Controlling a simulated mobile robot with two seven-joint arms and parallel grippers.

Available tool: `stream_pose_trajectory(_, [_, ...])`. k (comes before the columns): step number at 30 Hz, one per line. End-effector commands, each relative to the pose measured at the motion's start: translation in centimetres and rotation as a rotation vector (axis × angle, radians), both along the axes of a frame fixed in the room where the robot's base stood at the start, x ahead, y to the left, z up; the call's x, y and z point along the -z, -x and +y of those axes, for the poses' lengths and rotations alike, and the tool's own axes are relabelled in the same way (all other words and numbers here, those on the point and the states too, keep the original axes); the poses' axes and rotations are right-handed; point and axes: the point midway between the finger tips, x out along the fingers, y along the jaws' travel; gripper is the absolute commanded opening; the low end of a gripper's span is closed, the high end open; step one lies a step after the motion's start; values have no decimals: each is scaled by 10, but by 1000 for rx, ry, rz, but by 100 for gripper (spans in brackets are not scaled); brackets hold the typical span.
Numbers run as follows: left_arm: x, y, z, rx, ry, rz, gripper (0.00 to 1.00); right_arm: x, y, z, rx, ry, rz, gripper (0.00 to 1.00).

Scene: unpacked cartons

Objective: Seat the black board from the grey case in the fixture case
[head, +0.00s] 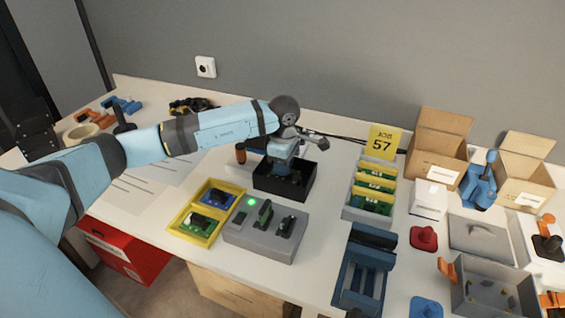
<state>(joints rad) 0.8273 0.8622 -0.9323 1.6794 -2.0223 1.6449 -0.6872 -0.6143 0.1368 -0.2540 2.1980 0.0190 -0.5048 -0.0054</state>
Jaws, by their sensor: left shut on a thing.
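My left gripper (284,168) points down into an open black box (270,189) at the middle of the table. It is shut on a dark object, mostly hidden by the gripper and the box walls; I cannot tell whether this is the black board. A grey block (262,245) with a lit green lamp stands in front of the box and bears upright parts, one of them green. A grey case (352,213) to the right holds several green boards with yellow edges. My right gripper is not in view. Which case is the fixture case is not clear.
A yellow tray (177,232) with a blue and a green board stands left of the grey block. A dark blue rack (350,297), a red piece (423,239), a grey bin (463,297) and open cartons (428,158) fill the right. Cables lie behind the gripper.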

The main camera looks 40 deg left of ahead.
Motion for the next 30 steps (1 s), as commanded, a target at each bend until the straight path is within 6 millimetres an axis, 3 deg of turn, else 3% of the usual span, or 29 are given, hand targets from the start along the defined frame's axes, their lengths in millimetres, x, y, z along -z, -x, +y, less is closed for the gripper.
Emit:
stream_pose_trajectory(1, [10, 0, 0, 0, 0, 0, 0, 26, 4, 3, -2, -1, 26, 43])
stream_pose_trajectory(17, [18, 0, 0, 0, 0, 0, 0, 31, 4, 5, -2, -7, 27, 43])
stream_pose_trajectory(18, [18, 0, 0, 0, 0, 0, 27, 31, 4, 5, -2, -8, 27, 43])
stream_pose_trajectory(21, [18, 0, 0, 0, 0, 0, 50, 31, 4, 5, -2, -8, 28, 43])
stream_pose_trajectory(30, [18, 0, 0, 0, 0, 0, 50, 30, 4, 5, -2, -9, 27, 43])
